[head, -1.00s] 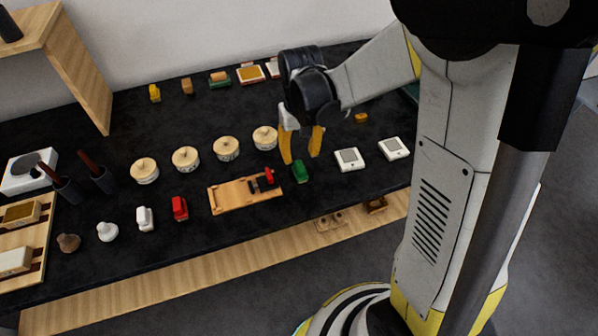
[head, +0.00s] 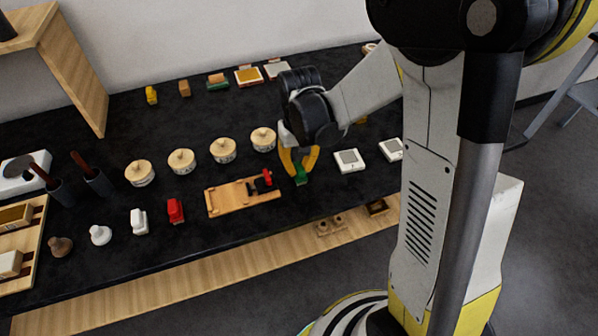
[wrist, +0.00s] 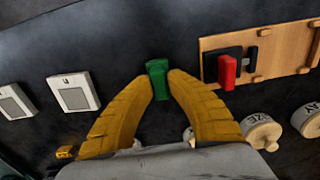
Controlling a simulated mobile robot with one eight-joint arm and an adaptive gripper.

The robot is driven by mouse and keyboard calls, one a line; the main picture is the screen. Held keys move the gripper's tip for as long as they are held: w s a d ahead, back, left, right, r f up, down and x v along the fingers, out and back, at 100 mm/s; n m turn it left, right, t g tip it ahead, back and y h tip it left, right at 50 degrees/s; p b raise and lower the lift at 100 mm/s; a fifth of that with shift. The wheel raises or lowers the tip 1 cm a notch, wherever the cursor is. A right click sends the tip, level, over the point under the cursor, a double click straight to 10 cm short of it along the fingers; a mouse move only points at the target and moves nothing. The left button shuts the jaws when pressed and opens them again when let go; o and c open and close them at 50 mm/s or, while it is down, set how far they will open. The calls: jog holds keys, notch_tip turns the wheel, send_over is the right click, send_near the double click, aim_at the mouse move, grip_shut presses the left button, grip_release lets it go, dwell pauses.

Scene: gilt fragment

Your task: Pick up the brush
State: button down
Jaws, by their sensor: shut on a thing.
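My gripper (head: 298,164) is shut on a small green block-shaped thing (head: 301,177), low over the dark table. In the wrist view the green thing (wrist: 158,80) sits between the yellow fingertips (wrist: 160,82). I cannot tell whether it is the brush, or whether it touches the table. Brown-handled tools (head: 82,162) stand in dark cups (head: 98,183) at the far left. They might be brushes, but their ends are partly hidden.
A wooden board (head: 228,197) with a red-and-black piece (head: 264,181) lies just left of my gripper. White square devices (head: 348,160) lie to the right. Several lidded round pots (head: 223,150) stand behind the board. Red (head: 175,210) and white (head: 139,221) pieces stand left.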

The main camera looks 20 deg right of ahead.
aim_at(299, 167)
notch_tip(299, 167, up, 4)
jog(key=shift+r+p, duration=0.15)
jog(key=shift+p, duration=1)
jog(key=s+d+r+p, duration=0.2)
jog(key=d+r, duration=0.4)
jog(key=d, duration=0.5)
jog(key=shift+s+d+r+p, duration=0.2)
jog(key=shift+s+r+p, duration=0.15)
jog(key=shift+p, duration=0.35)
jog(key=shift+w, duration=0.1)
jog(key=c, duration=2)
grip_release()
jog(key=shift+c, duration=0.2)
grip_shut()
